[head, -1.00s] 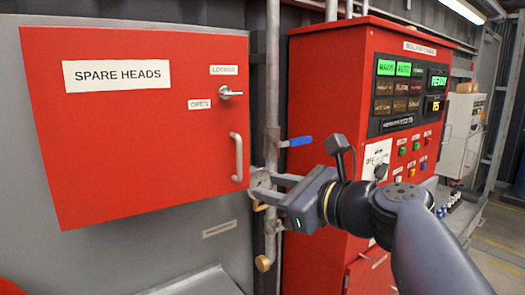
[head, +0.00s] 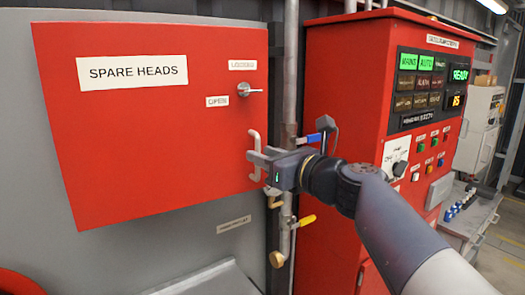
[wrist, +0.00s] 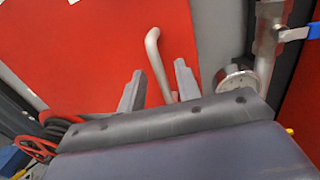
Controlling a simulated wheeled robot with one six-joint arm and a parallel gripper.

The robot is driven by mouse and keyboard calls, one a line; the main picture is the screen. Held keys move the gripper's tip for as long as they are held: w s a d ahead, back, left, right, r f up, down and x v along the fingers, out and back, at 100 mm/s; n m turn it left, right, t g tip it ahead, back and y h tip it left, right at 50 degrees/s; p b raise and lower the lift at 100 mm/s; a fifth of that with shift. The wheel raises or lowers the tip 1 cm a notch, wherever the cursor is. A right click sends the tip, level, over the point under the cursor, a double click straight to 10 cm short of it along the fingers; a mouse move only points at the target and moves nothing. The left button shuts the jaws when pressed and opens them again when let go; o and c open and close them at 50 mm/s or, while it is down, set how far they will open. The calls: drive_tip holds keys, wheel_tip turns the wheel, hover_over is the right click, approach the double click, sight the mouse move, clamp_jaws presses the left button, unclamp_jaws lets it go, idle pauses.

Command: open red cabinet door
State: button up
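The red cabinet door (head: 150,150), labelled SPARE HEADS, fills the left of the head view. A small metal latch knob (head: 249,90) sits near its upper right, between the LOCKED and OPEN labels. A pale vertical bar handle (head: 254,147) is below, near the door's right edge. My gripper (head: 253,166) is at the handle's lower part from the right. In the wrist view the handle (wrist: 153,50) runs between the two parted fingers (wrist: 158,82), with gaps on both sides. Its lower end is hidden behind my gripper.
A vertical pipe (head: 290,60) with a blue lever valve (head: 312,138) and a yellow lever (head: 305,221) stands close to my gripper. A red control panel cabinet (head: 345,90) with lit displays stands to the right. A grey ledge (head: 215,280) lies below the door.

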drive_tip(key=shift+w+a, duration=0.35)
drive_tip(key=shift+w, duration=0.05)
clamp_jaws()
idle(0.4)
